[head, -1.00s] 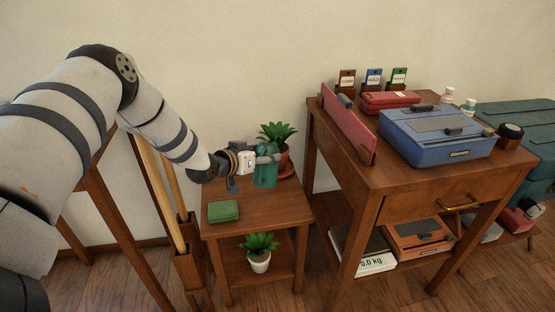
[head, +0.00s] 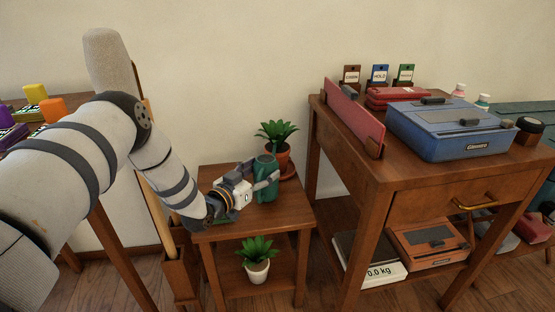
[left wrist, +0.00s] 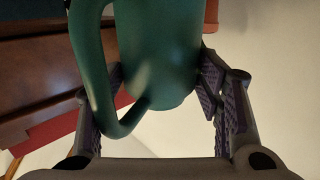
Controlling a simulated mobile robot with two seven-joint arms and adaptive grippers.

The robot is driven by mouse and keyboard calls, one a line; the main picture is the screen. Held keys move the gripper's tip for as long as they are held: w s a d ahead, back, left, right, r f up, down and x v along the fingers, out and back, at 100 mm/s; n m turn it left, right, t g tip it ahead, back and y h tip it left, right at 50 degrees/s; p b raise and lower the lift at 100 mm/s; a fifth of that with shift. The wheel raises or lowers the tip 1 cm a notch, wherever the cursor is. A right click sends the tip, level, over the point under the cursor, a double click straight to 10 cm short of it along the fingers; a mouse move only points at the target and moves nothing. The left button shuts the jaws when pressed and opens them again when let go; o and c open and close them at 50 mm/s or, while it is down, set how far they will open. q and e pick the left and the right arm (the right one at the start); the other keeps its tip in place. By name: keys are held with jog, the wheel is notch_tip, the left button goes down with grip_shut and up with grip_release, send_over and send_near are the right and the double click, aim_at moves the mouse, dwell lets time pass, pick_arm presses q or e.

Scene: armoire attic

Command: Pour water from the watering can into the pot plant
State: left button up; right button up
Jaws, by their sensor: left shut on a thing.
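The green watering can (head: 266,178) is in my left gripper (head: 264,183), which is shut on it above the small wooden table (head: 285,212). The can looks about upright in the head view. In the left wrist view the can (left wrist: 160,50) and its handle (left wrist: 88,70) sit between the fingers (left wrist: 160,95). A leafy plant in a terracotta pot (head: 284,157) stands just behind and right of the can. I cannot tell the gap between can and table. Another plant in a white pot (head: 257,273) stands on the lower shelf. My right gripper is not in view.
A taller wooden desk (head: 360,185) stands close on the right, with a red upright panel (head: 353,118) and a blue case (head: 450,130). A green flat item (head: 222,219) is mostly hidden under my left gripper. Another table (head: 70,165) with coloured blocks is at left.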

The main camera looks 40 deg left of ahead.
aim_at(260, 163)
pick_arm(q)
jog(key=shift+r, duration=0.25)
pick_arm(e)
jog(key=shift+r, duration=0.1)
pick_arm(q)
notch_tip(260, 163, up, 5)
jog(key=p, duration=0.4)
jog(key=shift+w, duration=0.1)
jog(key=shift+f, duration=0.15)
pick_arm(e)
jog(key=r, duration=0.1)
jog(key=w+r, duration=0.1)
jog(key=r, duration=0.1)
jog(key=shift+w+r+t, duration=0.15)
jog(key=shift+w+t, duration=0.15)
